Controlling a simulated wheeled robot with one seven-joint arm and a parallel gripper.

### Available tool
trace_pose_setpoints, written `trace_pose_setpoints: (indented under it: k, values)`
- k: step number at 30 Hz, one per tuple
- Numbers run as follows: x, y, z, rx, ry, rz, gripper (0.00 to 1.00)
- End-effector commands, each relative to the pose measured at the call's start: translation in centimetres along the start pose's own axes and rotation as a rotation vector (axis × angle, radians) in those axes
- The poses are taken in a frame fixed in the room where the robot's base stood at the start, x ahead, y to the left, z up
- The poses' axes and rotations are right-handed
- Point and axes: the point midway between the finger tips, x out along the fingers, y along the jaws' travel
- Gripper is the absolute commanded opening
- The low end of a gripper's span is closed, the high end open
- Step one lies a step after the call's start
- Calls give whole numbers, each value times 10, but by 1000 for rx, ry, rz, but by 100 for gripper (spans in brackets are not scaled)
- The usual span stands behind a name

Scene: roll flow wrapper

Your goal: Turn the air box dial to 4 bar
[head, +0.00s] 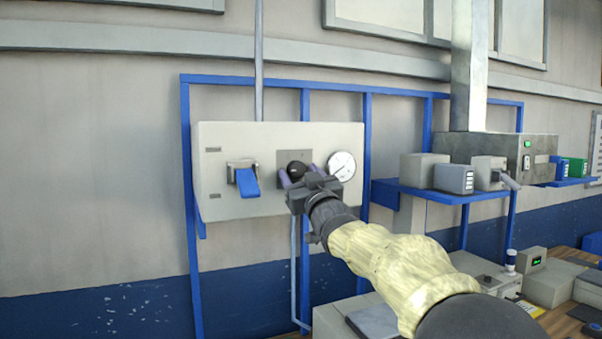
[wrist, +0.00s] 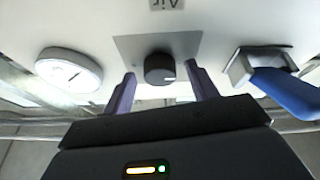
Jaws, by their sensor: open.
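The air box (head: 225,145) is a pale panel on a blue frame in the head view. Whether the fingertips reach the dial's depth is unclear.
A blue lever valve (head: 246,181) sticks out left of the dial in the head view; it is at right in the wrist view (wrist: 280,85). A blue shelf (head: 430,193) with grey boxes is to the right.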

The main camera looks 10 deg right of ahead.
Motion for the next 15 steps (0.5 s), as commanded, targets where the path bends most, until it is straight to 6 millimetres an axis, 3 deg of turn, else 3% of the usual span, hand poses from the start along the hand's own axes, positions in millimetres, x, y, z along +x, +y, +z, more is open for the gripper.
trace_pose_setpoints:
  k: [3, 10, 15]
  values:
    - [0, 0, 0, 0, 0, 0, 58]
    - [-1, 0, 0, 0, 0, 0, 14]
    - [-1, 0, 0, 2, 0, 2, 14]
